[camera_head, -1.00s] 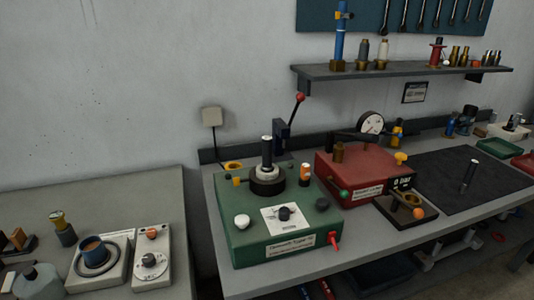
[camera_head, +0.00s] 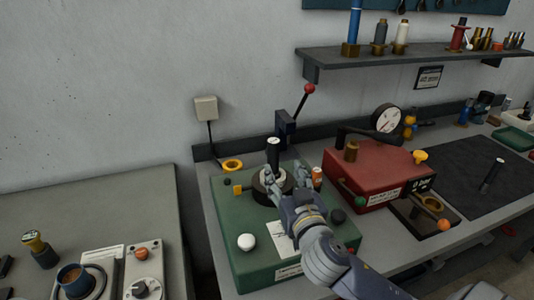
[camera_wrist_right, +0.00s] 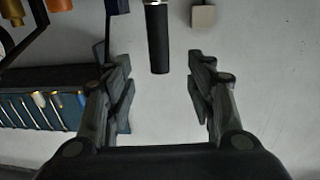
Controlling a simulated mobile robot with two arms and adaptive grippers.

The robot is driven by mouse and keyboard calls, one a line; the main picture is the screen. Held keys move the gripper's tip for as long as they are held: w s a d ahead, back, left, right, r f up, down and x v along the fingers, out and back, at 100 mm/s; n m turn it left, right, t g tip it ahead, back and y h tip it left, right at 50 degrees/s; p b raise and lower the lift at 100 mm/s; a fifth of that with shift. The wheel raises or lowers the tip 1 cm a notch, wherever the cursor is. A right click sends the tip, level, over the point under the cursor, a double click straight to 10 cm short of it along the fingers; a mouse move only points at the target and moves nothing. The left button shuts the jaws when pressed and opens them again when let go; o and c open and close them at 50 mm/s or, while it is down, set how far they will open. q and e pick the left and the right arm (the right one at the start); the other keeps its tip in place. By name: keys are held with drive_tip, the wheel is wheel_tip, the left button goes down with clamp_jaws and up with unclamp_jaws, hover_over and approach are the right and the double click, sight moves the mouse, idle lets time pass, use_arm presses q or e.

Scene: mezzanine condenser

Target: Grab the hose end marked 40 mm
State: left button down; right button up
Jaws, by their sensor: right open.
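A black upright cylinder with a pale top (camera_head: 273,152) stands in a dark round collar on the green machine (camera_head: 240,268). It looks like a hose end, but I cannot read any size mark on it. A second black cylinder with a pale top (camera_head: 491,175) stands on the dark mat at the right. My right gripper (camera_head: 286,180) is open just in front of the first cylinder. In the right wrist view the black cylinder (camera_wrist_right: 158,38) shows between the two spread fingers, with clear space on both sides. My left gripper is not in view.
A red machine with a gauge (camera_head: 386,119) stands right of the green one. A shelf (camera_head: 420,58) hangs above. The left bench (camera_head: 100,205) has bare space at the back.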

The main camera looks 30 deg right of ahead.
sight(275, 150)
drive_tip(key=p+x, duration=0.1)
drive_tip(key=x, duration=0.1)
drive_tip(key=r+x, duration=0.1)
drive_tip(key=x, duration=0.2)
drive_tip(key=shift+p, duration=0.4)
drive_tip(key=shift+w, duration=0.35)
drive_tip(key=p+x, duration=0.1)
drive_tip(key=x, duration=0.1)
drive_tip(key=p+x, duration=0.1)
drive_tip(key=x, duration=0.1)
drive_tip(key=shift+w+d+r+p, duration=0.1)
drive_tip(key=shift+d+r+p, duration=0.15)
drive_tip(key=shift+p, duration=0.15)
drive_tip(key=shift+w+d+f, duration=0.15)
drive_tip(key=shift+w, duration=0.35)
drive_tip(key=shift+s, duration=0.1)
drive_tip(key=shift+c, duration=0.6)
drive_tip(key=c, duration=0.9)
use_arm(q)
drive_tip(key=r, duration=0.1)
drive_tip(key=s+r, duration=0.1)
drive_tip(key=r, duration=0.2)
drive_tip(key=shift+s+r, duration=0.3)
use_arm(e)
clamp_jaws()
